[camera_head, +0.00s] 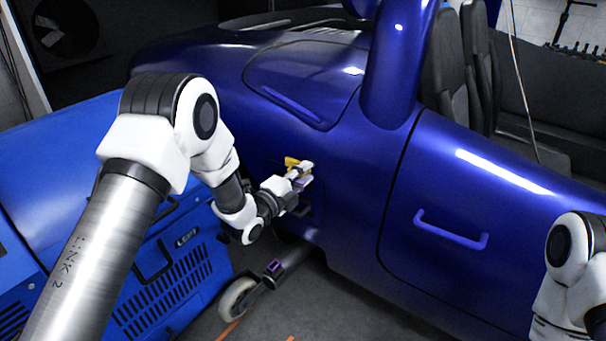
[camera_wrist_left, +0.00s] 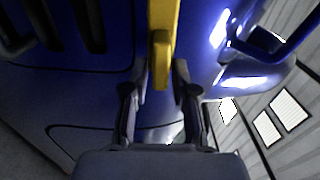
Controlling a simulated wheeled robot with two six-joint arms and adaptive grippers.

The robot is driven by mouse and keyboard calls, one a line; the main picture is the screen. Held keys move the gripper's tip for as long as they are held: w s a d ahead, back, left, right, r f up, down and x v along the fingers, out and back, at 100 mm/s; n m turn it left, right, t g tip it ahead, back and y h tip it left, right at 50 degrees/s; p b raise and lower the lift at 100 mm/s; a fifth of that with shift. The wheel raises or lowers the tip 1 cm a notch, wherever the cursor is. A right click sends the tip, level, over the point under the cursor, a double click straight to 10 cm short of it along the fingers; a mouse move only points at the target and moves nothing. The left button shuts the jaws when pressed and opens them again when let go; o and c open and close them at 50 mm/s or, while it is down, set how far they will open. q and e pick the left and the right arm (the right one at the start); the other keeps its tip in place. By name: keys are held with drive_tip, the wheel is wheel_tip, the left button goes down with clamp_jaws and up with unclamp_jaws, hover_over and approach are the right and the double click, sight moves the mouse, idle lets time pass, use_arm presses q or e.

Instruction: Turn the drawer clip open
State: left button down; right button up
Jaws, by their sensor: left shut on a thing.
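The yellow drawer clip (camera_head: 291,162) is on the side of the blue car body, left of the door. My left gripper (camera_head: 303,172) is at the clip and hides part of it in the head view. In the left wrist view, the yellow clip (camera_wrist_left: 161,45) runs down from the top edge and its end lies between the fingertips of my left gripper (camera_wrist_left: 160,78). The left gripper is shut on the clip. My right arm shows at the lower right edge of the head view; its gripper is out of view.
The blue car body (camera_head: 350,175) has a door with a blue handle (camera_head: 450,232) to the right of the clip. A blue machine (camera_head: 60,150) with vents stands at the left. A small wheel (camera_head: 238,299) on a dark bar is on the floor below the clip.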

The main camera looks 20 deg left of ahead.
use_arm(q)
drive_tip(key=shift+f+m, duration=0.15)
drive_tip(key=shift+m, duration=0.25)
drive_tip(key=c, duration=1.2)
unclamp_jaws()
drive_tip(key=shift+o, duration=0.2)
drive_tip(key=v, duration=1.2)
